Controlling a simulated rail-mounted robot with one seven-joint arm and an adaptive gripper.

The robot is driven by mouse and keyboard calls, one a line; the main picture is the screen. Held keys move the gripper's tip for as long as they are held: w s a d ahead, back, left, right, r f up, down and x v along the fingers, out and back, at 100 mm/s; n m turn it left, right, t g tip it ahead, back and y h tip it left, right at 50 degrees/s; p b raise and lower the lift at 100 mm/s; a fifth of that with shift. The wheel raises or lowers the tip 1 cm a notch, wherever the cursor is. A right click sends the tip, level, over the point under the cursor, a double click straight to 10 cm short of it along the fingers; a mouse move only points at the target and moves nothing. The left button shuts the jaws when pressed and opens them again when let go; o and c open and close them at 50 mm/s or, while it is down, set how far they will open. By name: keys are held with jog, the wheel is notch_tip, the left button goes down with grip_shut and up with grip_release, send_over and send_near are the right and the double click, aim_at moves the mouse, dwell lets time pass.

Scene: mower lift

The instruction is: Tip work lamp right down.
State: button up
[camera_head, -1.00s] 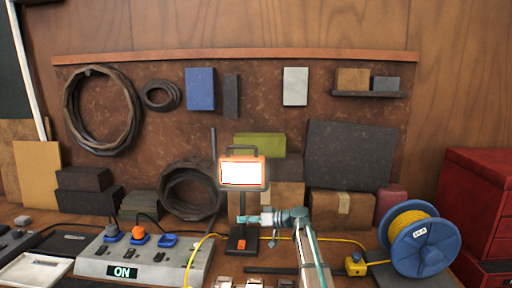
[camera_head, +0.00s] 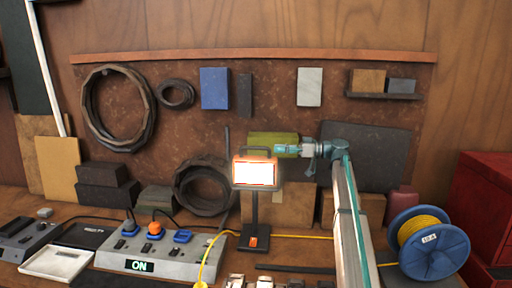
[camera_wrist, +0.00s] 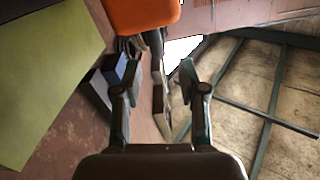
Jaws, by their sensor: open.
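One work lamp (camera_head: 254,173) is in the head view, with an orange frame, a bright lit panel and a dark handle on top. Its head looks upright, facing the camera, on a dark post and base with an orange switch (camera_head: 253,242). My gripper (camera_head: 280,149) is level with the lamp's top edge, at its upper right, pointing left. In the wrist view, my gripper's fingers (camera_wrist: 160,88) are apart with nothing between them. An orange part of the lamp (camera_wrist: 143,14) shows beyond the fingers at the top. Whether they touch the lamp I cannot tell.
A power strip (camera_head: 150,258) with plugs stands left of the lamp. A blue cable reel (camera_head: 428,245) with yellow cord stands at the right, by a red cabinet (camera_head: 490,205). A yellow cord crosses the bench.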

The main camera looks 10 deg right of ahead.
aim_at(256, 148)
jog(key=p+x, duration=0.2)
jog(key=x, duration=0.6)
jog(key=shift+p, duration=0.4)
jog(key=shift+x, duration=0.75)
jog(key=shift+w+f, duration=0.1)
grip_shut()
